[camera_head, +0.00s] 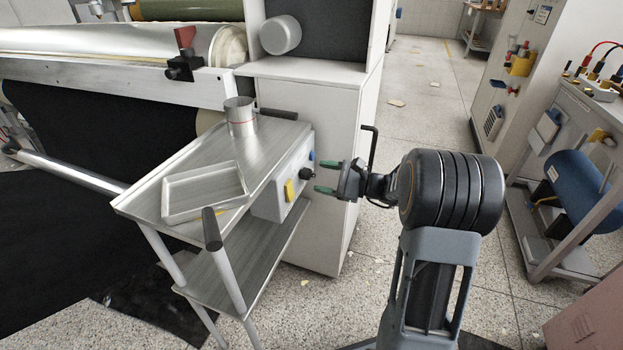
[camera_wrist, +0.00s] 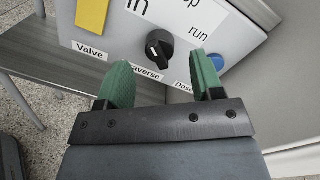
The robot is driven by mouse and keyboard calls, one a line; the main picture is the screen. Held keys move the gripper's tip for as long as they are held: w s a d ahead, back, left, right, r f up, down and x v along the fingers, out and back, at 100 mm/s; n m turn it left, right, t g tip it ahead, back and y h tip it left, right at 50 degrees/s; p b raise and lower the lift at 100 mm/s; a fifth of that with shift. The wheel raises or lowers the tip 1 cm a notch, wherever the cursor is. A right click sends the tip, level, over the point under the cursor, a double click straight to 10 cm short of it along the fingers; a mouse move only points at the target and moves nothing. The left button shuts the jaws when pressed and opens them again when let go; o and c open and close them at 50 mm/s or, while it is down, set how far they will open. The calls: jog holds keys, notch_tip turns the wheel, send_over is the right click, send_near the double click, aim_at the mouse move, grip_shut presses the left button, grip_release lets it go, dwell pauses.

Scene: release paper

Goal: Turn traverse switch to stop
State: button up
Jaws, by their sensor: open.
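The traverse switch is a black rotary knob (camera_wrist: 159,46) with a white pointer mark, on a light panel (camera_wrist: 83,60). In the wrist view a partly hidden label below it ends in "averse", and the words above it are cut off, with "in" and "run" readable. The knob also shows in the head view (camera_head: 306,174) on the side of the metal cart. My gripper (camera_wrist: 163,82) is open, with green fingers apart and nothing between them.
A yellow part (camera_wrist: 92,14) labelled Valve and a blue button (camera_wrist: 217,61) flank the knob on the panel. The cart (camera_head: 185,240) carries a shallow tray (camera_head: 205,190) and a metal cup (camera_head: 240,118). A white cabinet (camera_head: 335,130) stands close behind.

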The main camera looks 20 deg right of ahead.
aim_at(312, 175)
jog(key=shift+b+x, duration=0.3)
jog(key=shift+x, duration=1.6)
jog(key=shift+c, duration=0.3)
jog(key=c, duration=0.9)
jog(key=shift+r, duration=0.1)
